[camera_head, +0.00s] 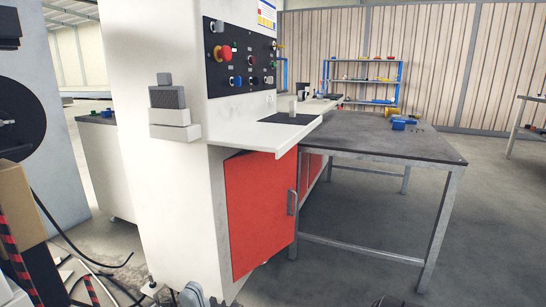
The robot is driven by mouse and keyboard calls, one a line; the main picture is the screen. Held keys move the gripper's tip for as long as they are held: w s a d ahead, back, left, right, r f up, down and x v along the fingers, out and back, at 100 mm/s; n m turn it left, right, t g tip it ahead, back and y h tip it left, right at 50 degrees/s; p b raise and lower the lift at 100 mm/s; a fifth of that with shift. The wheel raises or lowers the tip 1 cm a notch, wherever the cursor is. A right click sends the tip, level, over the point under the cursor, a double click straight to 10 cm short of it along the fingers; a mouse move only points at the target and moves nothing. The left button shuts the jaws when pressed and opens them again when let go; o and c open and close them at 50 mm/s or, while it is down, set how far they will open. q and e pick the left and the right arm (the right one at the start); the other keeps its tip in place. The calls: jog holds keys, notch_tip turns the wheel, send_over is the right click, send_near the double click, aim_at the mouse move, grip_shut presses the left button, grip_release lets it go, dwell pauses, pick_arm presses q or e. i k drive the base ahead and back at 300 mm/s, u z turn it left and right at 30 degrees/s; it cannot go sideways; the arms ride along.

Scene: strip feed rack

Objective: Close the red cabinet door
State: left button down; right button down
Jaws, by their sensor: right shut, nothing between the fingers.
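The red cabinet door (262,215) is on the lower part of the white machine, in the middle of the head view. It stands ajar, its right edge swung out from the cabinet, with a dark gap along its top. A grey upright handle (292,202) is on its right edge. My right gripper (391,301) shows only as a small dark shape at the bottom edge, right of the door and apart from it. It is shut and empty; most of it is cut off.
A dark-topped metal table (385,143) with blue items (402,123) stands right of the door, its legs close to the handle. A white shelf (262,137) juts out above the door. Cables (75,245) lie on the floor at left.

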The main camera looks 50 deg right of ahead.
aim_at(262, 196)
jog(key=u, duration=2)
jog(key=k, duration=1.4)
jog(key=z, duration=2.1)
jog(key=i, duration=0.5)
jog(key=z, duration=0.05)
